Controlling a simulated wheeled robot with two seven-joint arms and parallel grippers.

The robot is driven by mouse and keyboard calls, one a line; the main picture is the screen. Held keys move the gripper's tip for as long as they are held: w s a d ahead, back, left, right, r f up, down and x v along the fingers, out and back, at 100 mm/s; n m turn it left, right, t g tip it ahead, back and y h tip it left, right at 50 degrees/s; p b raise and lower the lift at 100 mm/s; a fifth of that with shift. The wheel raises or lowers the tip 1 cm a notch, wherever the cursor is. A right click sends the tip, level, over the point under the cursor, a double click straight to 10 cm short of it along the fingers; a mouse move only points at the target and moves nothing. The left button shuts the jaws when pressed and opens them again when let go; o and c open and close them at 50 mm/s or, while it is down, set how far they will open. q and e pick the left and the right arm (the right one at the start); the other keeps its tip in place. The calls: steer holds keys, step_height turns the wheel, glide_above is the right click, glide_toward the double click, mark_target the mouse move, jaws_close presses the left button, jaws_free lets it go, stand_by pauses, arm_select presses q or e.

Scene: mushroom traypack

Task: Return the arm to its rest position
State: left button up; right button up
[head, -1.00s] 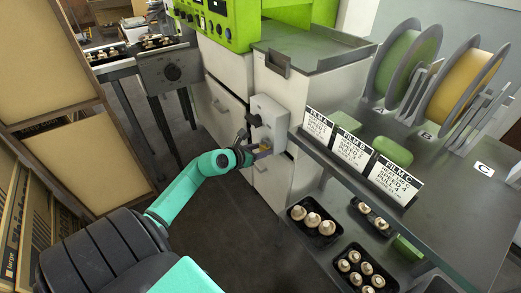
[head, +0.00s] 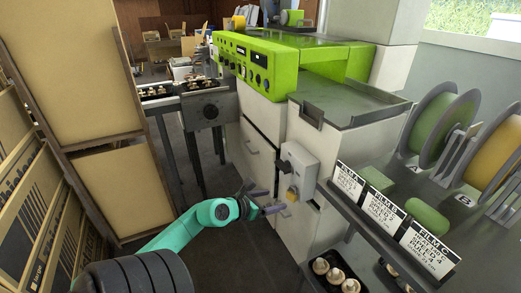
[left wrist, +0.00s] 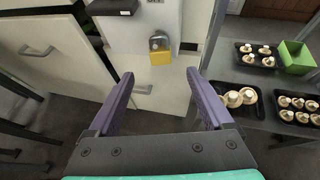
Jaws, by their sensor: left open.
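My left arm reaches in from the lower left of the head view. Its left gripper (head: 268,198) is open, in front of the white cabinet and just below and left of the grey switch box (head: 298,168). In the left wrist view the two purple fingers of the gripper (left wrist: 160,74) are spread wide with nothing between them. A yellow padlock (left wrist: 160,54) hangs beyond the fingertips, apart from them; it shows in the head view as a small yellow patch on the box (head: 292,193). My right gripper is not in view.
A steel shelf with film signs (head: 385,215) and film rolls (head: 440,125) stands at right, mushroom trays (head: 335,275) below it. Large cardboard panels (head: 90,70) stand at left. A green-topped machine (head: 262,65) stands behind. The floor between is open.

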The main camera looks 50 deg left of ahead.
arm_select(q)
steer(key=v, duration=0.5)
steer(key=shift+s+r, duration=0.15)
steer(key=shift+s, duration=0.1)
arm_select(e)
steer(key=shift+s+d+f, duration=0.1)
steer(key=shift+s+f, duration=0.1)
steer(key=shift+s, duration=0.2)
